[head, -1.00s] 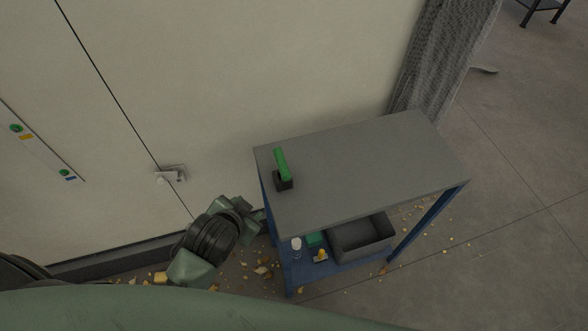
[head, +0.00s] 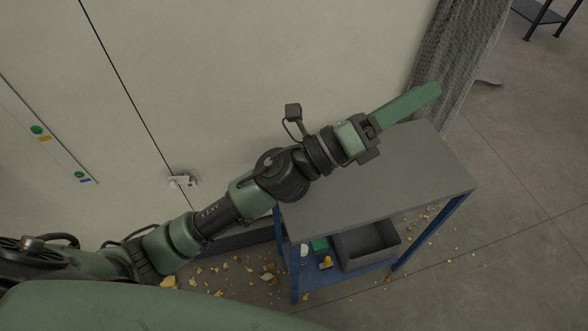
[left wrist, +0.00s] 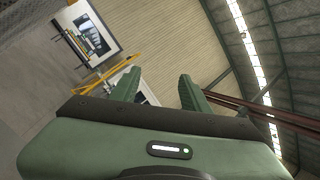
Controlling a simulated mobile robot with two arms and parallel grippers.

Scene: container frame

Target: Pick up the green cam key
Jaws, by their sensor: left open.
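The green cam key is not visible in the head view now; my left arm covers the part of the trolley top (head: 435,170) where it stood earlier in a small black block. My left gripper (head: 430,93) is stretched out over the far side of the top, pointing up and right, away from that spot. In the left wrist view the two green fingers (left wrist: 158,86) stand apart with nothing between them. My right gripper is in neither view.
The trolley's blue lower shelf holds a grey bin (head: 365,246), a white bottle (head: 304,250), a green item (head: 320,243) and a yellow item (head: 326,263). A pale wall with a handle (head: 184,181) stands behind. Yellowish debris (head: 268,277) litters the floor.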

